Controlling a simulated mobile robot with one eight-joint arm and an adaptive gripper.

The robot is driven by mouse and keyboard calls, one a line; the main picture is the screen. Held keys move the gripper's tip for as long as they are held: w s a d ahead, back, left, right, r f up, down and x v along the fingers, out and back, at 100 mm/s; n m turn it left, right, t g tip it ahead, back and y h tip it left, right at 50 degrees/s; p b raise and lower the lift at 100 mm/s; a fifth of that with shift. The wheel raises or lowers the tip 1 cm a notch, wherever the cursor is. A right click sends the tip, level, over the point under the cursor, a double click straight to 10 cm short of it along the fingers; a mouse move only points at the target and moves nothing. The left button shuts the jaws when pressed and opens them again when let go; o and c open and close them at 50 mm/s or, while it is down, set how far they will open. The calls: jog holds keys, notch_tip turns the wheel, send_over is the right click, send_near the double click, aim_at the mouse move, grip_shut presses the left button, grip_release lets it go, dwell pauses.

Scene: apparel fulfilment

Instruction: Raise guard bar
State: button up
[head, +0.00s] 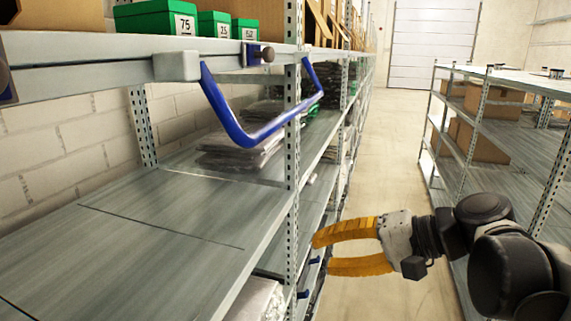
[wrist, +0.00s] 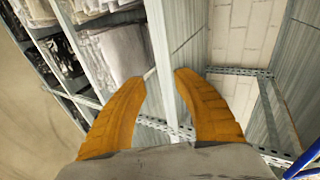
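The blue guard bar (head: 243,130) is a U-shaped bar hung from the front beam of the upper shelf in the head view. Its crosspiece hangs below the beam, in front of the shelf opening. In the wrist view a bit of blue bar (wrist: 304,160) shows at the lower right edge. My gripper (head: 316,254) has orange fingers and is open and empty, right of and below the bar, close to the rack's upright. In the wrist view my gripper (wrist: 160,75) has its two fingers spread apart, with shelf edges beyond them. My gripper does not touch the bar.
A perforated rack upright (head: 292,190) stands between the bar and my gripper. Green boxes (head: 158,20) sit on the top shelf. Bagged garments (head: 238,150) lie on the middle shelf. A second rack (head: 490,130) with cartons stands at right. The aisle floor (head: 385,150) is clear.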

jog(key=s+d+f+n+t+h+b, duration=0.1)
jog(key=s+d+f+h+b, duration=0.4)
jog(key=f, duration=0.6)
jog(key=s+d+f+n+h+b, duration=0.1)
jog(key=d+f+n+h+b, duration=0.1)
jog(key=f+b, duration=0.75)
jog(key=s+d+f+n+t+h+b, duration=0.1)
jog(key=s+d+f+h+b, duration=0.25)
jog(key=f, duration=1.05)
jog(key=m+g+y+p, duration=0.3)
jog(key=y+p, duration=0.9)
jog(key=p, duration=1.3)
send_near(303, 109)
jog(key=s+a+f+m+t, duration=0.1)
jog(key=s+a+f, duration=0.1)
jog(key=f, duration=0.8)
jog(key=s+a+f, duration=0.1)
jog(key=a+f, duration=0.1)
jog(key=f, duration=0.9)
jog(key=w+d+r+y+p, duration=0.2)
jog(key=r+y+p, duration=0.1)
jog(key=r, duration=0.5)
jog(key=w+d+r+y+p, duration=0.1)
jog(key=d+r+y+p, duration=0.2)
jog(key=r, duration=0.5)
jog(key=shift+t+h, duration=0.4)
jog(key=shift+h, duration=0.05)
jog(key=p+x, duration=0.2)
jog(key=x, duration=0.9)
jog(key=shift+r, duration=0.15)
